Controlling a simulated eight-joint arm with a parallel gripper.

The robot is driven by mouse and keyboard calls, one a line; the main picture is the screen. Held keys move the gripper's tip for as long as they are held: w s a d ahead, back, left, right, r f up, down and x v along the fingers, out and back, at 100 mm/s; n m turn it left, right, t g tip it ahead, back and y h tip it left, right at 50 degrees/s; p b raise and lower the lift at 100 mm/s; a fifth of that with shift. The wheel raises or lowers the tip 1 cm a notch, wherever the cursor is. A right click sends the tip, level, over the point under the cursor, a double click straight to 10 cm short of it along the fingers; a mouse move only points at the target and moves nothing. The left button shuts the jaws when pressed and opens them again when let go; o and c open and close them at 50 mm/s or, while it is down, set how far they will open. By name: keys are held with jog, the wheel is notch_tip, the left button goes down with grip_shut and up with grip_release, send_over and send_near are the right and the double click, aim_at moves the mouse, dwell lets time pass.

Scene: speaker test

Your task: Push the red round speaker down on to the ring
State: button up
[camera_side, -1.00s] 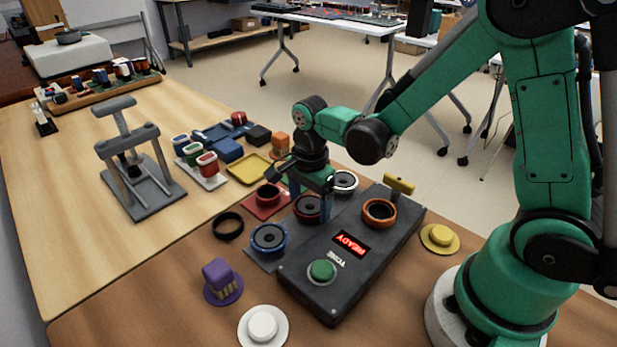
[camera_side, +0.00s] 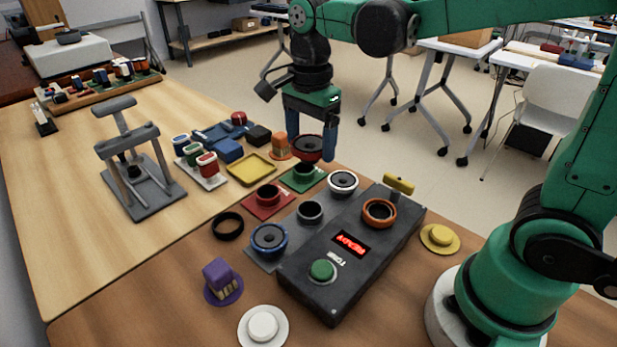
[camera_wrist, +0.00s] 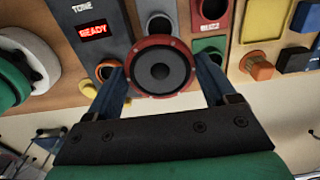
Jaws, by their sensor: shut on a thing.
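The red round speaker (camera_side: 308,148) has a red rim and a dark cone. My gripper (camera_side: 311,150) is shut on it and holds it raised above the table, in the air. In the wrist view the speaker (camera_wrist: 162,68) faces the camera between the two blue fingers. A red ring (camera_side: 267,194) stands on a red mat, lower and left of the speaker. A green ring (camera_side: 303,174) stands on a green mat below the speaker. A loose black ring (camera_side: 228,226) lies farther left. I cannot tell which ring the task means.
A dark tester box (camera_side: 350,255) reads READY and bears an orange ring (camera_side: 379,211). A yellow tray (camera_side: 252,169) and a grey press (camera_side: 140,190) stand farther left.

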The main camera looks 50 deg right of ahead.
notch_tip(320, 180, up, 6)
jog(key=shift+r, duration=0.35)
jog(key=shift+s+d, duration=0.3)
jog(key=shift+s, duration=0.05)
send_near(382, 200)
notch_tip(382, 200, up, 2)
jog(key=a, duration=0.2)
jog(key=shift+s+a+f, duration=0.1)
jog(key=shift+s+f, duration=0.05)
jog(key=shift+f, duration=1.05)
jog(key=shift+s+f, duration=0.2)
jog(key=shift+f, duration=1.05)
jog(key=shift+s+a+f, duration=0.1)
jog(key=shift+s+f, duration=0.05)
jog(key=shift+f, duration=1.05)
jog(key=shift+f, duration=1.25)
jog(key=o, duration=1)
jog(key=shift+o, duration=0.2)
